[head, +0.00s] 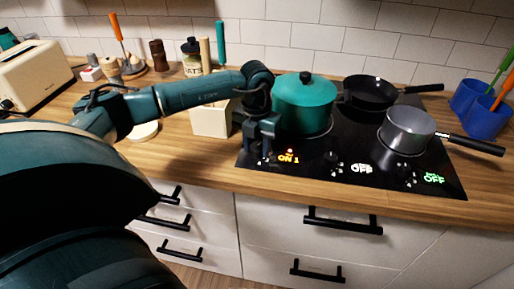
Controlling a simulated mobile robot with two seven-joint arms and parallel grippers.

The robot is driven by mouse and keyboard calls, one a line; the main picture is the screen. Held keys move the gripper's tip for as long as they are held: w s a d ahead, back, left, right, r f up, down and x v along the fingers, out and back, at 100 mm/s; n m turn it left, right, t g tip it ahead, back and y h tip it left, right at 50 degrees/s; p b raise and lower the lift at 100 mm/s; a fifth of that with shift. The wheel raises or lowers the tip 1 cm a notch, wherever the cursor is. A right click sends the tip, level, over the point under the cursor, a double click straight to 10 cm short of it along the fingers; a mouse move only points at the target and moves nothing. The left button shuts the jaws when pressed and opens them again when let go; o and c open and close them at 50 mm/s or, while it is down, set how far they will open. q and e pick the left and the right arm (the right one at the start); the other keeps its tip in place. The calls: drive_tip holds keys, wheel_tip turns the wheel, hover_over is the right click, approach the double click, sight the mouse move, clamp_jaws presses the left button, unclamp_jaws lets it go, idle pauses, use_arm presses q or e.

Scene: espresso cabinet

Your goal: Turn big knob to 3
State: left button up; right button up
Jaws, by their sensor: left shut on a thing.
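The black cooktop (300,174) has small knobs along its front edge. My left gripper (261,154) points down at the front left corner of the cooktop and is shut on the knob there, which it mostly hides. The orange display (289,159) beside it reads "ON 1". The display in the middle (362,169) reads "OFF" in white. The display at the right (434,179) reads "OFF" in green. My right gripper is out of view.
A teal lidded pot (305,105) stands just behind my left gripper. A black pan (371,94) and a grey saucepan (406,130) stand on the other burners. A cream utensil block (211,120) is left of the cooktop. Blue cups (486,117) stand at right.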

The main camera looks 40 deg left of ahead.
use_arm(q)
drive_tip(key=m+b, duration=0.2)
drive_tip(key=m, duration=0.2)
drive_tip(key=shift+a+m, duration=0.15)
drive_tip(key=shift+m, duration=0.15)
drive_tip(key=m+b, duration=0.1)
drive_tip(key=m, duration=0.1)
drive_tip(key=shift+m, duration=0.4)
drive_tip(key=shift+w+m+b, duration=0.1)
drive_tip(key=shift+m+b, duration=0.3)
drive_tip(key=shift+m, duration=0.5)
drive_tip(key=m+b, duration=0.1)
drive_tip(key=m, duration=0.1)
drive_tip(key=shift+a+m, duration=0.1)
drive_tip(key=shift+m, duration=0.2)
drive_tip(key=shift+m+b, duration=0.3)
drive_tip(key=shift+m, duration=0.7)
drive_tip(key=shift+w+m+b, duration=0.1)
drive_tip(key=shift+m+b, duration=0.25)
drive_tip(key=shift+m, duration=0.85)
drive_tip(key=shift+r+m, duration=0.1)
drive_tip(key=shift+m, duration=1.1)
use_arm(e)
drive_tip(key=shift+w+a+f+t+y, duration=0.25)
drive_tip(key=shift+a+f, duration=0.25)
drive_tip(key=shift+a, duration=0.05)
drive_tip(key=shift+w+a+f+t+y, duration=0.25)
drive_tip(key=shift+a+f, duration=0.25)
use_arm(q)
drive_tip(key=shift+b, duration=0.3)
